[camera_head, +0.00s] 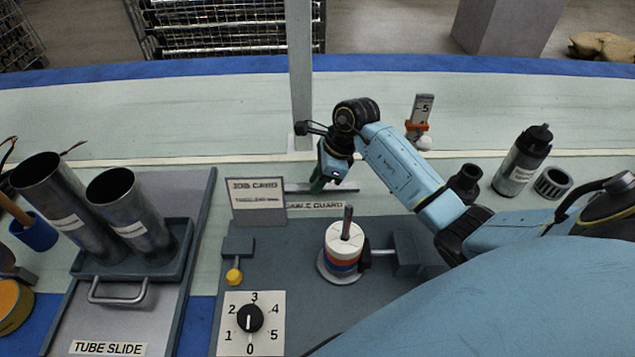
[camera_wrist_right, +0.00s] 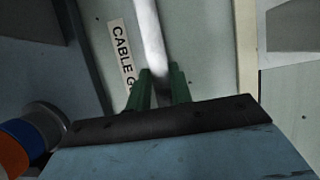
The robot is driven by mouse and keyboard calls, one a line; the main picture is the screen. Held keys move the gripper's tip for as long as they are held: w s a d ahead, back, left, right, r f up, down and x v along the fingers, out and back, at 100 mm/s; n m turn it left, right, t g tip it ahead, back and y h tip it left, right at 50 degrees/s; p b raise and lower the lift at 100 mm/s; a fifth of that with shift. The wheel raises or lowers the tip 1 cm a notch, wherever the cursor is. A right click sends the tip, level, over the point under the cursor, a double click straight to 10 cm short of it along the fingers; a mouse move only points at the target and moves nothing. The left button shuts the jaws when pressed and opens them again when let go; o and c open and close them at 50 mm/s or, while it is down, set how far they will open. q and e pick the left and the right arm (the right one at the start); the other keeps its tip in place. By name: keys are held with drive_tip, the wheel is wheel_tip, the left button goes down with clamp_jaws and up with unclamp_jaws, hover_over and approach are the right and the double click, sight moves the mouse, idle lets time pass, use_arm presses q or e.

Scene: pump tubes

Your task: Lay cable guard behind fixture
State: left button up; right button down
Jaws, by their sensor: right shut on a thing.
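The cable guard (camera_head: 347,189) is a thin pale grey bar lying crosswise behind the fixture (camera_head: 295,300) in the head view. The fixture is a dark grey plate with a post of stacked rings. My right gripper (camera_head: 319,184) reaches down over the bar, its fingers shut on it. In the right wrist view the green fingertips (camera_wrist_right: 161,82) close around the bar (camera_wrist_right: 149,35). A CABLE GUARD label (camera_head: 315,205) lies just in front of the bar. Whether the bar touches the table is unclear. My left gripper is out of view.
A job card (camera_head: 257,202) stands close to the bar's left end. A post (camera_head: 300,80) rises behind. The ringed post (camera_head: 344,245) stands in front. Two metal tubes (camera_head: 130,205) stand in a tray at left. A black bottle (camera_head: 522,160) stands at right.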

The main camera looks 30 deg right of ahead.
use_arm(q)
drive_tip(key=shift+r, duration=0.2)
use_arm(e)
drive_tip(key=shift+f, duration=0.2)
drive_tip(key=c, duration=1.3)
unclamp_jaws()
drive_tip(key=shift+o, duration=0.2)
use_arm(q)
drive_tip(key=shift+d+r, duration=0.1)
use_arm(e)
drive_tip(key=shift+r, duration=0.15)
drive_tip(key=shift+d+r, duration=0.15)
drive_tip(key=shift+r, duration=0.15)
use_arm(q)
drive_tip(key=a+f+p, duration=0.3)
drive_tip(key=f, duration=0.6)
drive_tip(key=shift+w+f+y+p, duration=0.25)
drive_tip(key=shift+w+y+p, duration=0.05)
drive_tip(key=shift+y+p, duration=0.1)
use_arm(e)
drive_tip(key=v, duration=1.1)
drive_tip(key=shift+r, duration=0.2)
drive_tip(key=shift+s, duration=0.1)
